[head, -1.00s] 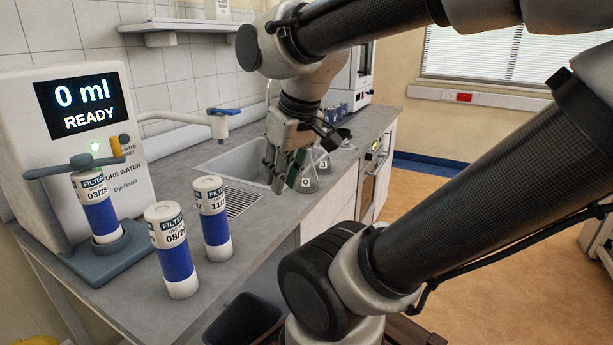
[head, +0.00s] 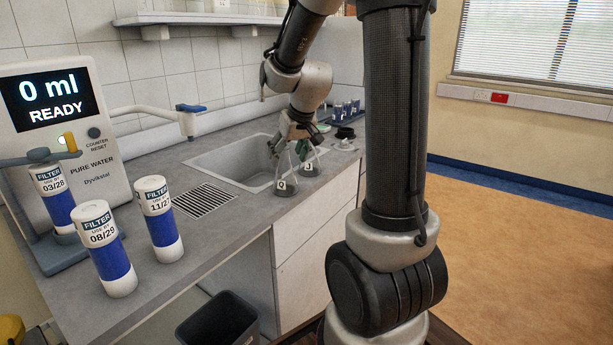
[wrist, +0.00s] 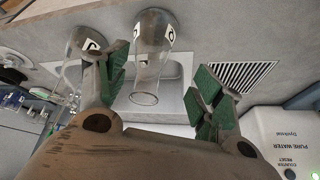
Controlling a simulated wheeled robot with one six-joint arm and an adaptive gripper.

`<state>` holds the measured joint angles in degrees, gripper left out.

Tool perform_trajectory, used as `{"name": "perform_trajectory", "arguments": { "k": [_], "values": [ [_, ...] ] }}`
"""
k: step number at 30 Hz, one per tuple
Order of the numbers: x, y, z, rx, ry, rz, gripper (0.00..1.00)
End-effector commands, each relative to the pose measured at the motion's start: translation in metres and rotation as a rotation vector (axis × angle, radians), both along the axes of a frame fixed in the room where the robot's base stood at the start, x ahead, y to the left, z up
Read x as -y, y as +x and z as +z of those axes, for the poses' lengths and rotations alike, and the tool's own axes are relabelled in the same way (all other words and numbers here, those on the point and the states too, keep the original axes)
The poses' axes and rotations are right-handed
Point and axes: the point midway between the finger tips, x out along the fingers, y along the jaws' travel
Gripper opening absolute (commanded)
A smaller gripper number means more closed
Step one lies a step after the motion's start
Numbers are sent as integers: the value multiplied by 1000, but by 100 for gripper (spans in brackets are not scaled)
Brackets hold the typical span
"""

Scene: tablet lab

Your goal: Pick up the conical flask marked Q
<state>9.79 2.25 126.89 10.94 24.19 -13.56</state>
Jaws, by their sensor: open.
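The clear conical flask marked Q (head: 283,187) stands upright on the counter by the sink's front corner. It also shows in the wrist view (wrist: 152,65), upside down in the picture, with its neck between my finger pads and nearer the left one. A second similar labelled flask stands beside it (head: 309,168); in the wrist view this flask (wrist: 78,70) lies outside the left finger, partly hidden by it. My gripper (head: 287,143) is open and empty, close above the flasks. Whether a finger touches the Q flask, I cannot tell.
The sink (head: 235,160) and drain grille (head: 204,201) lie left of the flasks. Filter cartridges (head: 161,225) stand near the water dispenser (head: 75,130), whose spout (head: 187,120) reaches toward the sink. A dark round item (head: 345,133) and a blue rack (head: 350,112) are behind.

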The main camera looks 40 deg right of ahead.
Motion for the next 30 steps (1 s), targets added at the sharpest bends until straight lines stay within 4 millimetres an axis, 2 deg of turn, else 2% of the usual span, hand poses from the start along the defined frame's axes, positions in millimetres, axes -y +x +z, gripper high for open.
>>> {"name": "perform_trajectory", "arguments": {
  "k": [3,7,14,22,30],
  "values": [
    [3,15,10,64,-23,12,67],
    [5,21,12,93,-43,27,67],
    [6,35,-10,89,-46,34,67],
    [10,60,-42,89,-45,33,67],
    [10,66,-49,93,-47,34,67]
  ]
}}
